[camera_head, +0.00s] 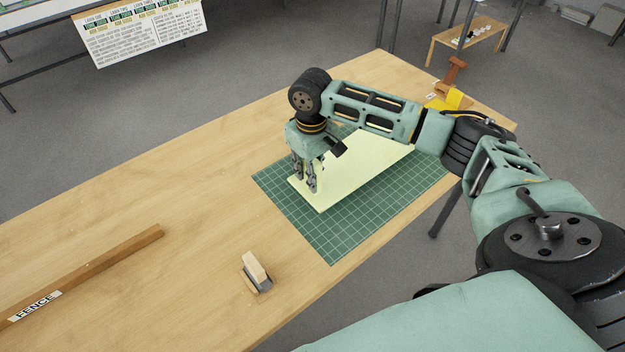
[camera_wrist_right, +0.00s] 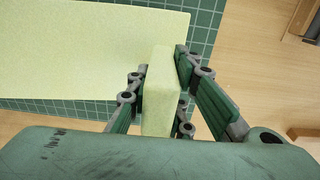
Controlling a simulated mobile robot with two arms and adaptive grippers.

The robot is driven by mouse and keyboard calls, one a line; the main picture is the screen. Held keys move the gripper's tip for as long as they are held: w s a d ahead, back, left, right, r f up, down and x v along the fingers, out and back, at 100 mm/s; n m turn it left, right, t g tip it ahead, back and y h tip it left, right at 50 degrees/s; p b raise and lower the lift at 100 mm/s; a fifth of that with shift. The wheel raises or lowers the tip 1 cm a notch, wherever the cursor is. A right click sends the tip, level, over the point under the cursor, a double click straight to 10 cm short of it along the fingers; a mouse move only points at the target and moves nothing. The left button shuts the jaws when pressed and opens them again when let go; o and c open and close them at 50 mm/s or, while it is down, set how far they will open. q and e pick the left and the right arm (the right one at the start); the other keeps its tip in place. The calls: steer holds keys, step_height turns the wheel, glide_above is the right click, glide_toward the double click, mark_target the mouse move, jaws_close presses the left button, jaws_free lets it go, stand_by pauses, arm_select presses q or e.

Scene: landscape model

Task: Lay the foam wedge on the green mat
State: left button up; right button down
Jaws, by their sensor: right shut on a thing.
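The green mat (camera_head: 335,240), with a pale grid, lies on the wooden table. A large pale yellow-green foam sheet (camera_head: 365,170) lies over much of it; it also shows in the wrist view (camera_wrist_right: 80,50). My right gripper (camera_head: 304,188) points down at the sheet's near left end. It is shut on a pale foam piece, the foam wedge (camera_wrist_right: 160,100), which stands upright between the fingers in the wrist view. The fingers mostly hide the wedge in the head view. I cannot tell whether its lower end touches anything. My left gripper is not in view.
A wooden strip marked FENCE (camera_head: 100,270) lies at the left of the table (camera_head: 180,190). A small block with a grey base (camera_head: 256,272) stands near the front edge. A yellow object (camera_head: 452,99) sits at the far right corner.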

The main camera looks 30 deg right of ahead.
step_height(320, 180, down, 3)
steer(key=shift+s+r, duration=0.1)
steer(key=shift+r, duration=0.1)
steer(key=shift+f+p, duration=0.3)
steer(key=shift+f, duration=0.05)
steer(key=c, duration=1.6)
jaws_free()
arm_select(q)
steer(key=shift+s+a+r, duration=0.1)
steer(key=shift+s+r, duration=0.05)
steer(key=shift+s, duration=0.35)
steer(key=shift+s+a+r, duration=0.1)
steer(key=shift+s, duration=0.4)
arm_select(e)
steer(key=shift+o, duration=0.2)
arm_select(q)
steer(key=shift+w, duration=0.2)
arm_select(e)
steer(key=shift+r, duration=0.15)
arm_select(q)
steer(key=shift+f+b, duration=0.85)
steer(key=shift+b, duration=0.05)
arm_select(e)
step_height(320, 180, up, 12)
steer(key=shift+f, duration=0.15)
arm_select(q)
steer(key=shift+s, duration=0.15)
arm_select(e)
steer(key=shift+f, duration=0.1)
